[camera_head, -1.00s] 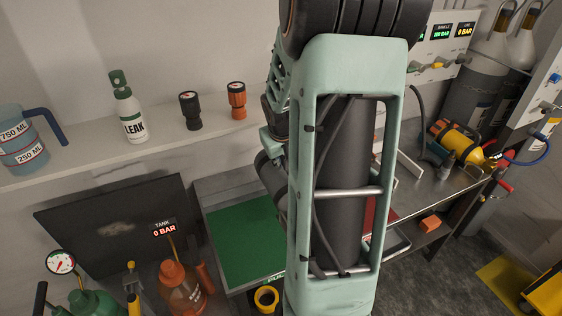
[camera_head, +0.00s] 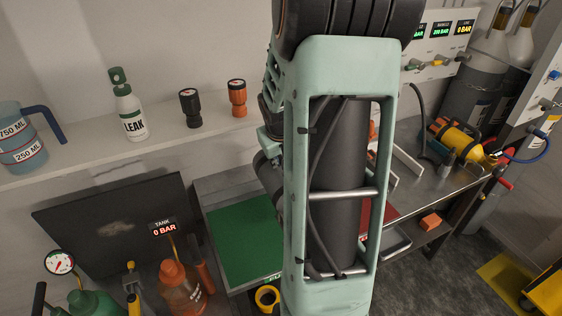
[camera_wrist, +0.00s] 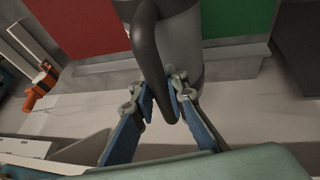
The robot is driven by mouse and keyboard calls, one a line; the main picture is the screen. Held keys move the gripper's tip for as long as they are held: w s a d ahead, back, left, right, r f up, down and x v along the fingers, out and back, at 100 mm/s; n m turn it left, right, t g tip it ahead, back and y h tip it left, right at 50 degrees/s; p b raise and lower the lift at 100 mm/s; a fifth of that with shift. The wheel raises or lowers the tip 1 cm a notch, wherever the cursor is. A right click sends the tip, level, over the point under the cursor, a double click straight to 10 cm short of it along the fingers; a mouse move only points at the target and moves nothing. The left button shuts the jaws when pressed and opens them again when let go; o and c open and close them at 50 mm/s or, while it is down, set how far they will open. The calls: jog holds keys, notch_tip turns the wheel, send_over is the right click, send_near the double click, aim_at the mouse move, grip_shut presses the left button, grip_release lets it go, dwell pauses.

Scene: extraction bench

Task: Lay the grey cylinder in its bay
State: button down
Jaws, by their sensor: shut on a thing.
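In the wrist view my gripper (camera_wrist: 163,98) is shut on the dark curved handle (camera_wrist: 147,45) of the grey cylinder (camera_wrist: 184,45). Blue-padded fingers lie on both sides of the handle's lower end. The cylinder's upper part runs out of the top of that view, over the line between a red panel (camera_wrist: 80,25) and a green panel (camera_wrist: 238,18). In the head view my arm hides my gripper and the cylinder. The green panel (camera_head: 242,240) shows there left of my arm. I cannot tell which place is the cylinder's bay.
A yellow cylinder (camera_head: 455,136) lies on the metal bench at right, near hoses. An orange bottle (camera_head: 180,287) and a tank gauge stand at left. A shelf behind holds a LEAK bottle (camera_head: 131,115).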

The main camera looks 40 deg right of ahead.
jog(key=shift+w+d+f+b, duration=0.1)
jog(key=shift+f+b, duration=2.35)
jog(key=shift+f, duration=0.3)
jog(key=shift+w+f+b, duration=0.1)
jog(key=shift+f+b, duration=2.35)
jog(key=shift+f, duration=0.25)
jog(key=shift+f+b, duration=0.35)
jog(key=shift+f, duration=0.05)
jog(key=c, duration=1.9)
grip_release()
jog(key=shift+s, duration=0.15)
jog(key=shift+o, duration=0.3)
jog(key=shift+s+a+f, duration=0.2)
jog(key=shift+f, duration=0.2)
jog(key=shift+r, duration=0.3)
jog(key=v, duration=1.1)
jog(key=shift+r, duration=0.4)
